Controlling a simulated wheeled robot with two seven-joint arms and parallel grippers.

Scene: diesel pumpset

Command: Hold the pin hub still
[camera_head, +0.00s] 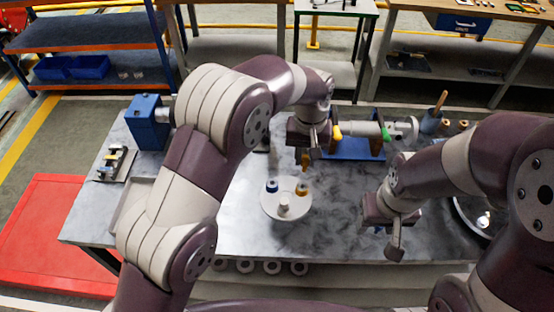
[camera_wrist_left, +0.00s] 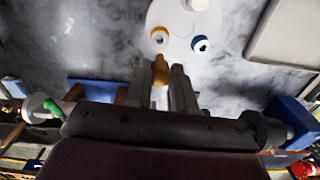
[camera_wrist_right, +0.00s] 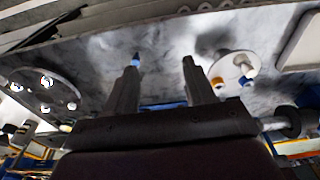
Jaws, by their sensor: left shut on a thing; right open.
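I cannot tell for certain which part is the pin hub. A round white plate (camera_head: 286,211) lies on the bench with a blue ring (camera_head: 272,186), a yellow ring (camera_head: 303,188) and a white post (camera_head: 284,208). My left gripper (camera_head: 304,160) points down behind the plate, shut on a small yellow piece (camera_wrist_left: 160,70), apart from the plate. My right gripper (camera_wrist_right: 160,68) is open, right of the plate, low over the bench. A dark-tipped piece with a blue band (camera_wrist_right: 135,60) shows by one of its fingertips; whether they touch is unclear.
Behind my left gripper, a grey cylinder (camera_head: 360,129) with yellow and green ends sits over a blue base (camera_head: 353,149). A blue block machine (camera_head: 147,122) stands at the bench's left. A round tray (camera_head: 466,209) lies right, partly hidden by my right arm. The front middle is clear.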

